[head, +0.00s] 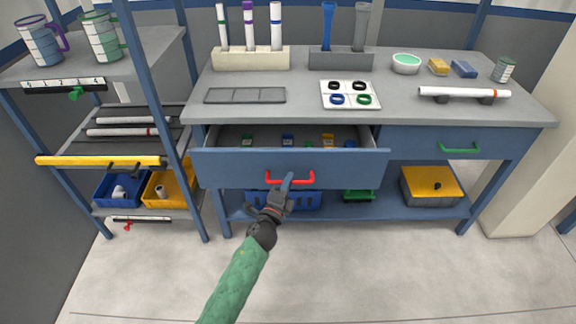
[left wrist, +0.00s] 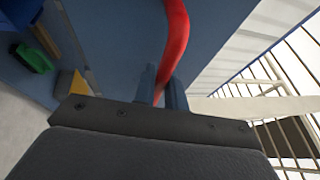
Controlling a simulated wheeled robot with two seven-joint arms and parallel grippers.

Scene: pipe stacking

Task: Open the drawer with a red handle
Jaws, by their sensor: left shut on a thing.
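The blue drawer (head: 230,170) with the red handle (head: 309,180) is in the middle of the workbench in the head view. It stands pulled out, and small coloured items show inside it. My right gripper is not in view.
The second drawer with a green handle (head: 460,148) is shut at the right. The bench top (head: 300,100) holds tube racks, a ring tray (head: 350,95) and a white pipe (head: 464,92). A shelf with a yellow bar (head: 97,161) stands left. The floor in front is clear.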

